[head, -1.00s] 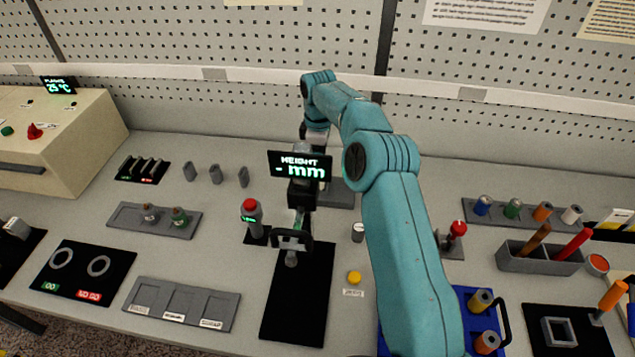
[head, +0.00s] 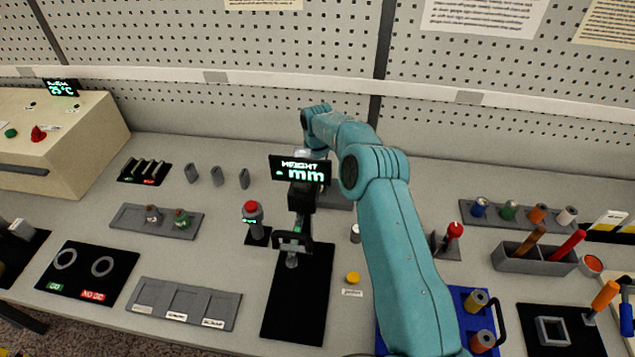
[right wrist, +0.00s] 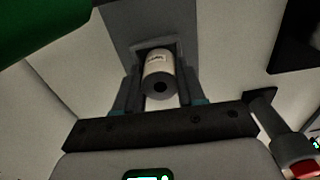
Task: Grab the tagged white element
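A white cylinder with a printed tag (right wrist: 157,72) shows in the right wrist view, its dark round hole facing the camera. It is in front of a dark grey piece. The fingers of my right gripper (right wrist: 160,93) stand on either side of it, with what look like narrow gaps. I cannot tell whether either finger touches it. In the head view my right arm reaches to the back behind the height gauge (head: 300,170), whose display hides the gripper and this cylinder. My left gripper is in neither view.
A red-topped device (head: 253,220) stands left of the gauge. Several spools sit on a grey rack (head: 517,226) at the right. A green shape (right wrist: 40,25) fills the wrist view's upper left corner.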

